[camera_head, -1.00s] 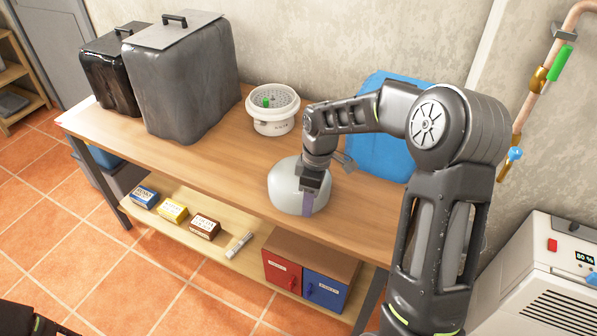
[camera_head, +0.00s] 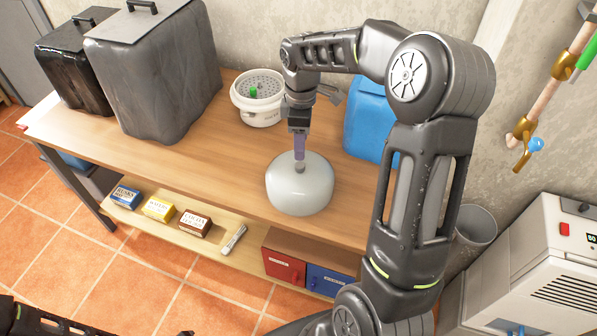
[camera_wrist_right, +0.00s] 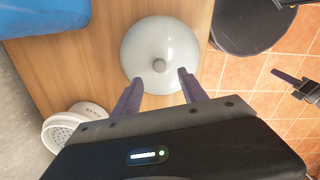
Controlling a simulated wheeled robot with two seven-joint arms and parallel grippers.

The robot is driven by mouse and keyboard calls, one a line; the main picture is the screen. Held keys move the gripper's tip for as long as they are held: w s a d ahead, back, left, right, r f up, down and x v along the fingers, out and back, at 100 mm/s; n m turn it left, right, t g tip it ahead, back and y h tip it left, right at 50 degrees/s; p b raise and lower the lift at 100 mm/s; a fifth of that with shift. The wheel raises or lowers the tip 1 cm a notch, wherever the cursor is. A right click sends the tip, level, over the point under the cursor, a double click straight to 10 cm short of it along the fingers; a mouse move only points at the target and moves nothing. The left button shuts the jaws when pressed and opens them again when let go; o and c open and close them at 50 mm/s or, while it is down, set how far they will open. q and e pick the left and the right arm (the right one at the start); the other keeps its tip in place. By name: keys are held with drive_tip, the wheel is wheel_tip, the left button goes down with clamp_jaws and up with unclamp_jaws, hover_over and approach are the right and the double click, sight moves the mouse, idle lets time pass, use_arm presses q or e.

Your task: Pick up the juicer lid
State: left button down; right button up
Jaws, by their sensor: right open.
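The juicer lid, a pale grey dome (camera_head: 302,190) with a small knob (camera_head: 299,168) on top, sits on the wooden table near its front edge. It also shows in the right wrist view (camera_wrist_right: 165,38). My right gripper (camera_head: 299,157) is directly above the lid, pointing down, its purple fingertips close to the knob. In the right wrist view my right gripper (camera_wrist_right: 160,77) is open, with its fingers spread and nothing held. I cannot tell whether it touches the lid. Part of my left arm shows at the bottom left of the head view; a dark jaw-like part (camera_wrist_right: 305,88) shows in the right wrist view.
A white strainer pot (camera_head: 258,112) with a green piece inside stands behind the lid. A blue container (camera_head: 368,125) is at the back right, and a large grey bin (camera_head: 160,75) at the left. The table (camera_head: 190,155) is clear left of the lid.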

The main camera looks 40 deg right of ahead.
sight(301, 164)
drive_tip(key=shift+f, duration=1.35)
drive_tip(key=shift+w, duration=0.1)
drive_tip(key=shift+f+p, duration=0.25)
drive_tip(key=shift+p, duration=0.05)
wheel_tip(301, 164, down, 5)
drive_tip(key=shift+r+p, duration=0.15)
drive_tip(key=shift+p, duration=0.45)
drive_tip(key=shift+c, duration=0.2)
clamp_jaws()
